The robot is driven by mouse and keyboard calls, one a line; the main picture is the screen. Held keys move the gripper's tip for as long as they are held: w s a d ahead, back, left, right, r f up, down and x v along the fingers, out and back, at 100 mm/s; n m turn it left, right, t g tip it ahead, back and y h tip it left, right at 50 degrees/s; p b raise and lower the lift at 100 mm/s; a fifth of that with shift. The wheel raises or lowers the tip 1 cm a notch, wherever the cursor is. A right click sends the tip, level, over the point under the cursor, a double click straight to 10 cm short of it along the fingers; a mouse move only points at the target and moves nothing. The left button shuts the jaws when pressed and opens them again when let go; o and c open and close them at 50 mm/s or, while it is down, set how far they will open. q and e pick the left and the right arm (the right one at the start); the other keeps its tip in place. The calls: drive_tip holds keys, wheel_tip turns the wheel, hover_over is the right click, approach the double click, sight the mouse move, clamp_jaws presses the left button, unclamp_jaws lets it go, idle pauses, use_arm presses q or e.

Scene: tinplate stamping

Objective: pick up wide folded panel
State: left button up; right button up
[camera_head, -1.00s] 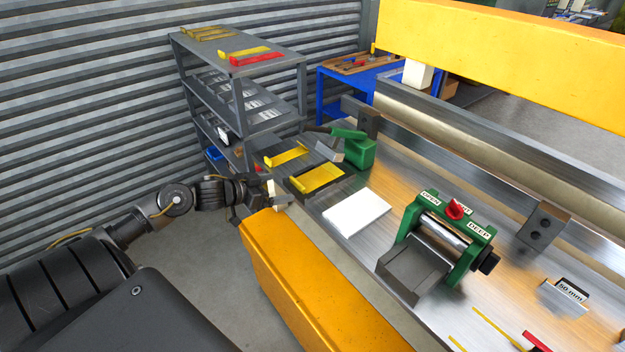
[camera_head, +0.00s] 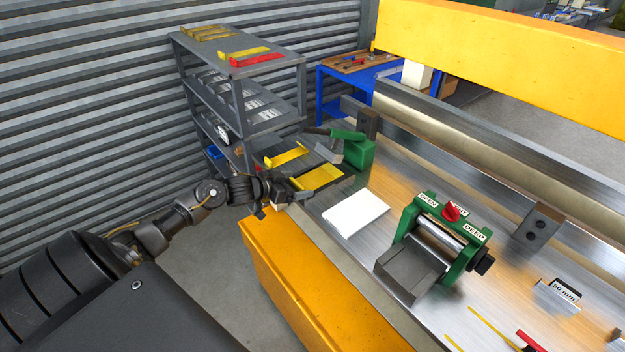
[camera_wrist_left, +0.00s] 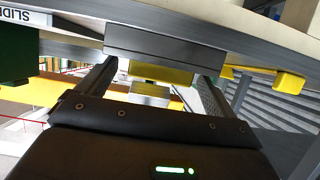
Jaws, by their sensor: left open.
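The wide folded panel (camera_head: 321,176) is a yellow sheet lying on a dark plate at the far left end of the machine bed. A narrower yellow folded panel (camera_head: 286,156) lies behind it. My left gripper (camera_head: 297,190) is open and empty at the near left edge of the wide panel. In the left wrist view, my two fingers (camera_wrist_left: 170,85) stand apart, with a yellow strip (camera_wrist_left: 162,75) showing between them, probably the wide panel. Another yellow piece (camera_wrist_left: 288,82) shows to the right. I cannot tell whether the fingers touch the panel. My right gripper is out of view.
A white sheet stack (camera_head: 356,213) and a green roller device (camera_head: 440,240) stand to the right on the bed. A green tool (camera_head: 358,150) stands close behind the panel. A grey shelf (camera_head: 270,115) is at the back left. The yellow machine front (camera_head: 290,275) lies below the arm.

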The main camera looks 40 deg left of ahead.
use_arm(q)
drive_tip(key=c, duration=1.1)
drive_tip(key=shift+c, duration=0.2)
